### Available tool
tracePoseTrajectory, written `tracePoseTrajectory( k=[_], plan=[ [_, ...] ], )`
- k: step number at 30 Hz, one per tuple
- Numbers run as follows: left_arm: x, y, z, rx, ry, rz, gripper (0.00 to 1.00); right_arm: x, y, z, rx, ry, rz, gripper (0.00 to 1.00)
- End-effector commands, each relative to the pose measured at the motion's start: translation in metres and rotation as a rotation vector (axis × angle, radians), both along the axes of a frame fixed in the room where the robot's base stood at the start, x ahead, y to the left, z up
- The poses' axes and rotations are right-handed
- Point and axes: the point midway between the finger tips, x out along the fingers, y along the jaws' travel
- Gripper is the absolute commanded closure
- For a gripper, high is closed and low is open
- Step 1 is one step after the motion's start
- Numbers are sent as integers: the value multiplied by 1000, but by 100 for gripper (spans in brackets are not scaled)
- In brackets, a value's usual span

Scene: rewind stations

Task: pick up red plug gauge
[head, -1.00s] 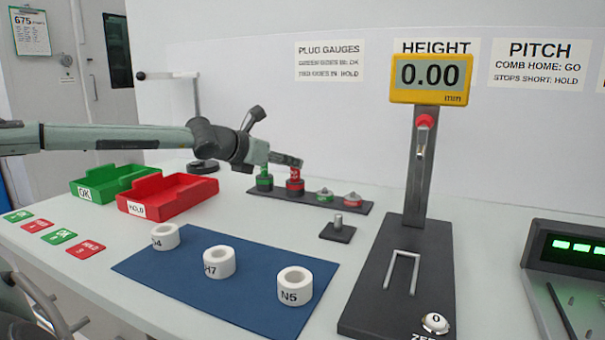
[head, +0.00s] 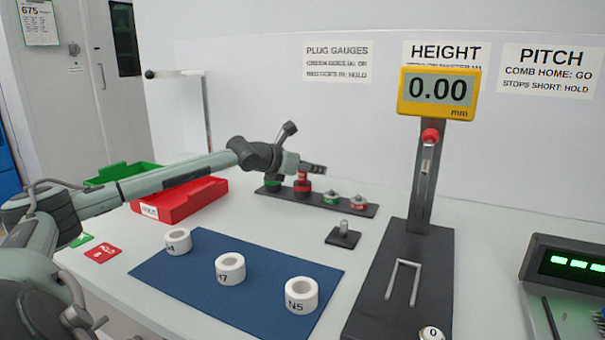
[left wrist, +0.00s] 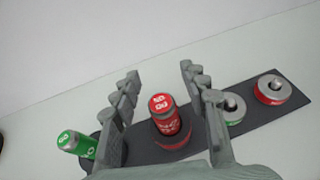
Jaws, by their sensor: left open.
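The red plug gauge (head: 303,184) stands upright on the dark gauge strip (head: 345,206) at the back of the bench. In the left wrist view the red plug gauge (left wrist: 165,118) sits between the spread fingers of my left gripper (left wrist: 160,98). My left gripper (head: 313,169) is open, at the gauge's top end in the head view. Whether a finger touches it I cannot tell. The green plug gauge (left wrist: 76,144) stands to its left on the strip; in the head view the arm partly hides it (head: 272,184). My right gripper is not in view.
Two low ring-shaped gauges, green-marked (head: 331,199) and red-marked (head: 358,203), sit right of the red gauge. A small block with a peg (head: 343,236), the height stand (head: 412,255), a red HOLD tray (head: 180,200) and a blue mat (head: 210,275) with three white rings surround.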

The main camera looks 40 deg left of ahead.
Motion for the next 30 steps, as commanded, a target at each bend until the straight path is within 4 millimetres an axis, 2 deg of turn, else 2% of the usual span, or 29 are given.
tracePoseTrajectory(
  k=[4,11,21,30],
  plan=[
    [7,-1,-2,1,0,-1,56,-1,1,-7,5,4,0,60],
    [7,-1,-3,2,1,-2,57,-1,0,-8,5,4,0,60],
    [6,0,-3,1,1,-2,99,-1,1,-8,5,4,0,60],
    [7,0,-2,2,-1,-2,100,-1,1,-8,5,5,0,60]
  ],
)
